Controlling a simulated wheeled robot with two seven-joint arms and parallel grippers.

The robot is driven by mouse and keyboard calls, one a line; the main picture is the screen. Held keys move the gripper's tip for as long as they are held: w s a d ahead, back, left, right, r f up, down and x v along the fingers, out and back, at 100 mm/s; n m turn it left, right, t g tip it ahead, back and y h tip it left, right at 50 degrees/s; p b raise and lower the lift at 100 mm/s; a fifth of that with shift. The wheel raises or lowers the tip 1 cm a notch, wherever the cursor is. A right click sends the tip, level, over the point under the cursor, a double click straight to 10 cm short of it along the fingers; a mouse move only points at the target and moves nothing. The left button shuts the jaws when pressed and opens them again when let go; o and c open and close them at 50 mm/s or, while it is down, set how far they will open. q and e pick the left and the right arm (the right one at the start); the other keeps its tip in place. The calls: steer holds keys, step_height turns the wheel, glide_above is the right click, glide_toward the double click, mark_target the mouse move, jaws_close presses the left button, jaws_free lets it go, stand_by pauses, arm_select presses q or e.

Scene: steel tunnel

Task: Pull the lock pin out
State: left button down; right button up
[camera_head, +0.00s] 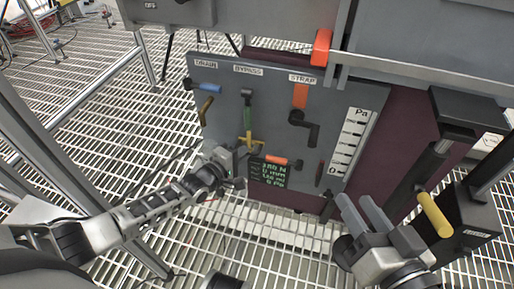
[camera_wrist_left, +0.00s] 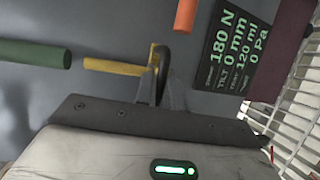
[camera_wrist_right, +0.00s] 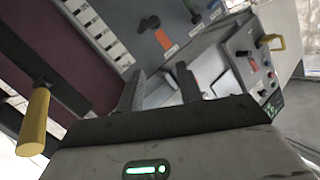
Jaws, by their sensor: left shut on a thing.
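A yellow T-shaped pin (camera_head: 249,139), which I take for the lock pin, sits on the grey panel (camera_head: 222,104) below the green BYPASS lever (camera_head: 247,113). My left gripper (camera_head: 240,160) is at the pin's lower end. In the left wrist view, the fingers (camera_wrist_left: 165,85) are shut at the end of the yellow pin (camera_wrist_left: 118,67), near its cross part. The fingers hide part of this end. My right gripper (camera_head: 363,213) is open and empty, in front of the panel's lower right side. Its two fingers also show apart in the right wrist view (camera_wrist_right: 160,88).
The panel carries a blue handle (camera_head: 204,87), an orange STRAP handle (camera_head: 300,96), a black crank (camera_head: 305,128) and a readout (camera_head: 270,172) showing 180 N. A yellow handle (camera_head: 435,214) stands right of my right gripper. Grating floor lies below.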

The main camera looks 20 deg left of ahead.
arm_select(q)
steer(key=shift+d+f, duration=0.1)
steer(key=shift+f, duration=0.1)
steer(key=c, duration=1.5)
jaws_free()
steer(key=shift+f, duration=0.15)
arm_select(e)
steer(key=shift+w+d+r, duration=0.1)
steer(key=shift+d+r, duration=0.05)
steer(key=shift+r, duration=0.5)
